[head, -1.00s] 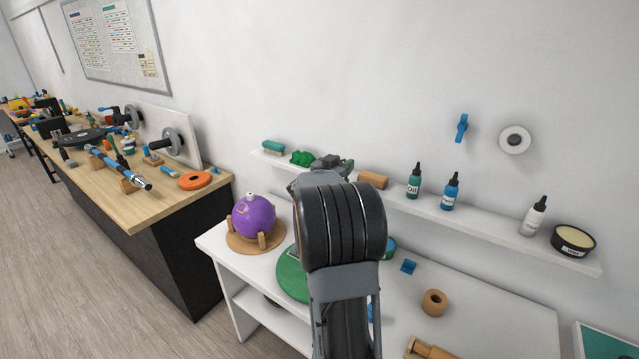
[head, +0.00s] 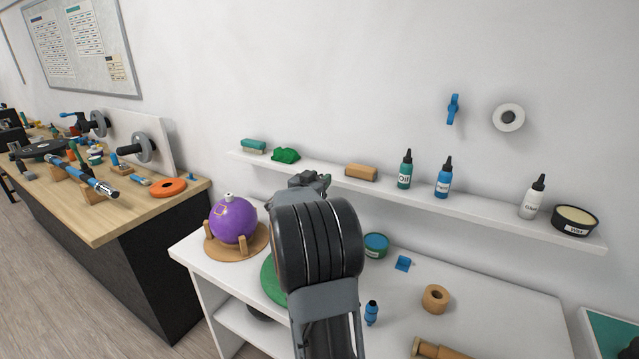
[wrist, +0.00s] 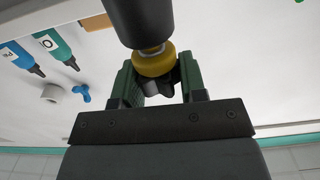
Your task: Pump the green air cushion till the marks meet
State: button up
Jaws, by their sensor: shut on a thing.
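A green disc (head: 271,284), which looks like the green air cushion, lies on the white bench (head: 195,250). My arm covers most of it, and no marks can be made out. In the wrist view my gripper (wrist: 160,85) is shut on a dark cylinder with a yellow collar (wrist: 153,61). The cylinder (wrist: 140,18) runs out of the top of the picture. I cannot tell whether it belongs to a pump.
A purple ball (head: 233,221) sits on a wooden stand left of the disc. A green tub (head: 376,243), a blue clip (head: 403,263), a small blue bottle (head: 371,313) and a tan ring (head: 436,298) stand to the right. A wall shelf (head: 480,212) with bottles runs behind.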

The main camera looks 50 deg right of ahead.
jog(key=shift+a+r, duration=0.1)
dwell(0.3)
jog(key=shift+a, duration=0.1)
jog(key=shift+f+b, duration=2.45)
jog(key=shift+f, duration=1.5)
jog(key=shift+s+f+b, duration=0.1)
jog(key=shift+f+b, duration=0.35)
jog(key=shift+f, duration=0.3)
jog(key=shift+r, duration=0.2)
jog(key=shift+r+p, duration=0.45)
jog(key=shift+p, duration=0.2)
jog(key=shift+f+b, duration=0.4)
jog(key=shift+f, duration=0.25)
jog(key=shift+r, duration=0.15)
